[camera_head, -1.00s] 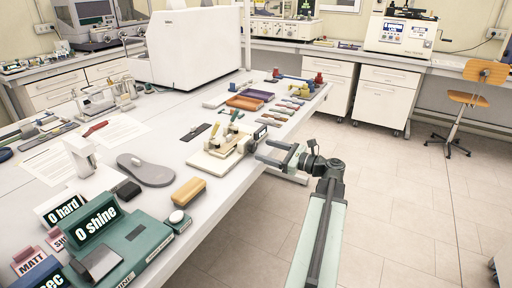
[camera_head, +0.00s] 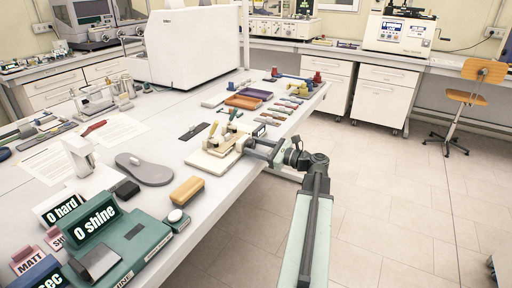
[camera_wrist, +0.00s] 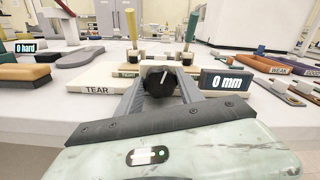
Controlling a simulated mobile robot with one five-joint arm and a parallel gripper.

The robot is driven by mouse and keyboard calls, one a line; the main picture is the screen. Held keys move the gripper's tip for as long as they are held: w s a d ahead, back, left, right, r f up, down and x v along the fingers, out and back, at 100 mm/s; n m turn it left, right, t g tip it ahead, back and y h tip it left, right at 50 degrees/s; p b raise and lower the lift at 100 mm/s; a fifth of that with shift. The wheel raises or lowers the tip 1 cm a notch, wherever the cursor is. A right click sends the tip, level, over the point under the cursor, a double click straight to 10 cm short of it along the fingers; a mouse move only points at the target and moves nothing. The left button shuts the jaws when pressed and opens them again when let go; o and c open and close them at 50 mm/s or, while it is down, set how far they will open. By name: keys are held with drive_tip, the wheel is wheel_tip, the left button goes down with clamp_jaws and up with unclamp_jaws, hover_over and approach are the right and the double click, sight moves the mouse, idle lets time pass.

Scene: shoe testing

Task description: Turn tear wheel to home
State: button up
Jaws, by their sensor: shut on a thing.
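The tear tester (camera_head: 207,163) is a cream base with clamps near the table's front edge in the head view. In the wrist view its base (camera_wrist: 92,79) bears a TEAR label. The dark round tear wheel (camera_wrist: 157,86) has a white pointer line, tilted slightly right of upright. My gripper (camera_wrist: 160,80) is shut on the wheel, one finger on each side. In the head view my gripper (camera_head: 262,147) reaches the tester's right side and hides the wheel. A dark display (camera_wrist: 227,83) right of the wheel reads 0 mm.
A tan block (camera_head: 187,191) and a grey shoe sole (camera_head: 145,171) lie left of the tester. An orange tray (camera_head: 243,102) and small samples lie behind it.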

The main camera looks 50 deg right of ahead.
drive_tip(key=n, duration=0.3)
drive_tip(key=shift+n, duration=0.4)
drive_tip(key=o, duration=1.4)
